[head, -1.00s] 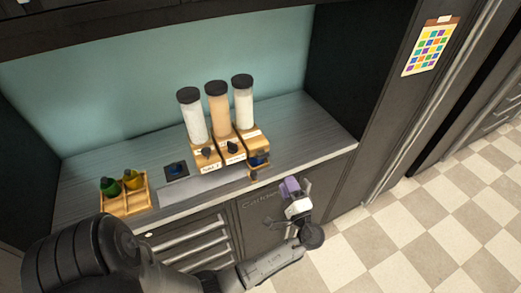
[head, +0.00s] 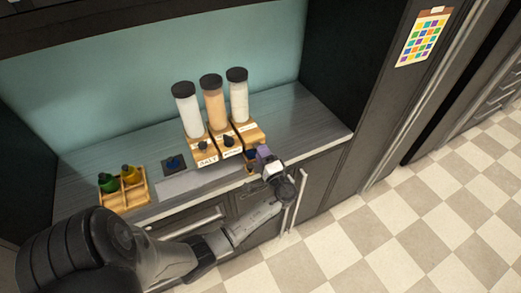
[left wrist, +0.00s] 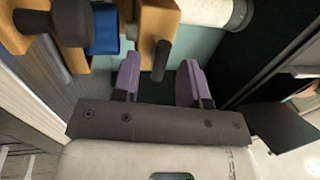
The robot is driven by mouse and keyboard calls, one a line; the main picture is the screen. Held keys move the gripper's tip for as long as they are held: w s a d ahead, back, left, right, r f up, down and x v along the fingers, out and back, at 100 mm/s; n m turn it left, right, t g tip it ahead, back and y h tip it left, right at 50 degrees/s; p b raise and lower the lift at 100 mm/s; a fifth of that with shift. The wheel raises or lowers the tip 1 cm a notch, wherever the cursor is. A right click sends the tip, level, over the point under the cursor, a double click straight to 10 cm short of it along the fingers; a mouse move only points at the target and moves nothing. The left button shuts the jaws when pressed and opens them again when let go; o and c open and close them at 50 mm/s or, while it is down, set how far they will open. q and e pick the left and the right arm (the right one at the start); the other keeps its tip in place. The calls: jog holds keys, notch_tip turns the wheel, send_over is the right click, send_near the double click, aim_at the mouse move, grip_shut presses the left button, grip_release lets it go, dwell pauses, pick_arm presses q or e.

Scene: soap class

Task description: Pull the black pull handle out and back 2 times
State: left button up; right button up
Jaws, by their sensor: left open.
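Three dispensers with clear tubes and black caps stand on wooden bases on the counter: left (head: 187,110), middle (head: 214,104) and right (head: 238,98). Black handles show on the left base (head: 202,146) and the middle base (head: 228,141). My left gripper (head: 262,153) is at the front of the right base, hiding its front. In the left wrist view the purple fingers (left wrist: 159,82) are open and apart. A dark pull handle (left wrist: 161,62) on a wooden base shows in the gap between them; contact is not visible. My right gripper is not in view.
A wooden caddy (head: 146,194) with green and yellow bottles stands at the counter's left. A small dark pad (head: 174,163) with a blue item lies beside the dispensers. Cabinet doors and drawers are below the counter edge. The counter right of the dispensers is clear.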

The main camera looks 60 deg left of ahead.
pick_arm(q)
jog(key=shift+a+r, duration=0.15)
jog(key=shift+a, duration=0.55)
jog(key=shift+c, duration=0.4)
grip_shut()
